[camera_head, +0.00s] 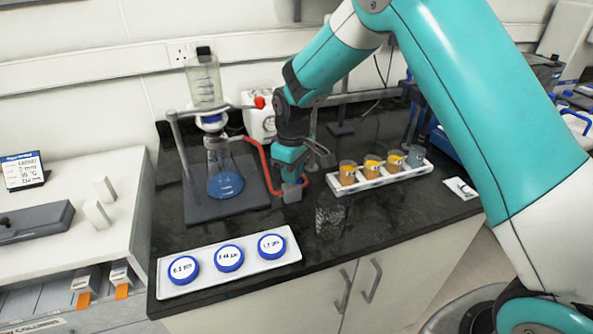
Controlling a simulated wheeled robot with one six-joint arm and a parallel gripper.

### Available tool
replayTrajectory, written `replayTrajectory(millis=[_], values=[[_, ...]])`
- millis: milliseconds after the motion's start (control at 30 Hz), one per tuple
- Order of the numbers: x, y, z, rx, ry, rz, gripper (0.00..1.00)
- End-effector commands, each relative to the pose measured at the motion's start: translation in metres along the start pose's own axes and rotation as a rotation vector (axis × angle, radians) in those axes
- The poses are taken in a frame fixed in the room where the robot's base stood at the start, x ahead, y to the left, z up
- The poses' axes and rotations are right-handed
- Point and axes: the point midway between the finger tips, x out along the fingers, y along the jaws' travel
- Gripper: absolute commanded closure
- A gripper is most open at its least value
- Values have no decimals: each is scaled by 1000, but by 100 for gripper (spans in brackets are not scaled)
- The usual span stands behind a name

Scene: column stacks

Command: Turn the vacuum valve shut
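A flask (225,182) with blue liquid stands on a dark stand base at the left of the black bench, under a clear funnel (205,85). A red hose (263,165) runs from the flask's side to a small grey block (292,192) on the bench, which looks like the vacuum valve. Whether the fingers are open or shut is not clear.
A white tray (338,189) of several sample cups is to the right. A white tray (190,287) with three blue-rimmed discs lies at the front left.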

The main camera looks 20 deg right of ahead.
Motion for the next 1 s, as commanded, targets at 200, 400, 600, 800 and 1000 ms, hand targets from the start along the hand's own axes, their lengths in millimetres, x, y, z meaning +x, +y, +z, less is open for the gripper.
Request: replayTrajectory(millis=[200,400,600,800,1000], values=[[0,3,-1,44,-7,15,100],[-1,1,-4,102,-2,16,100],[-2,0,-6,232,4,17,100],[-2,0,-7,388,6,16,100],[-2,0,-7,524,8,16,100]])
